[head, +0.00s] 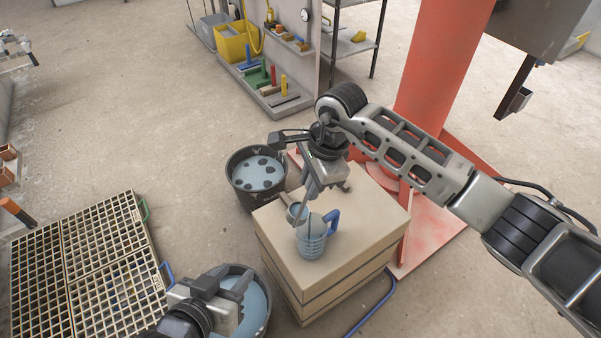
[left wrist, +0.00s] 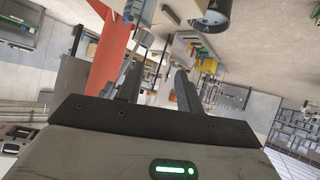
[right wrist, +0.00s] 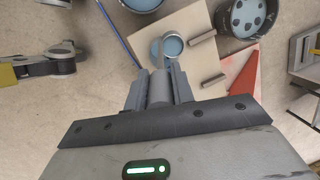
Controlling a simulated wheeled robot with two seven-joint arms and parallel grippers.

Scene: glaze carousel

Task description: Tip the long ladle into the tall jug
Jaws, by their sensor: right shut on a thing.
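The tall jug (head: 311,244), ribbed and blue-grey with a blue handle (head: 333,221), stands upright on a tan block (head: 375,225). My right gripper (head: 313,192) is above the jug, shut on the long ladle's grey handle, which shows between its fingers in the right wrist view (right wrist: 160,89). The ladle's small round cup (head: 294,211) is at the jug's far-left rim, with bluish liquid in it; I cannot tell whether any is pouring. My left gripper (head: 240,288) is low at the front; its fingers are apart and empty in the left wrist view (left wrist: 158,88).
A dark bucket (head: 234,190) of pale blue liquid with dark lumps stands behind the block. Another bucket (head: 262,322) is beside my left gripper. Gridded crates (head: 75,262) fill the left. A red column (head: 440,75) stands behind my right arm. A blue hose (head: 372,308) lies front right.

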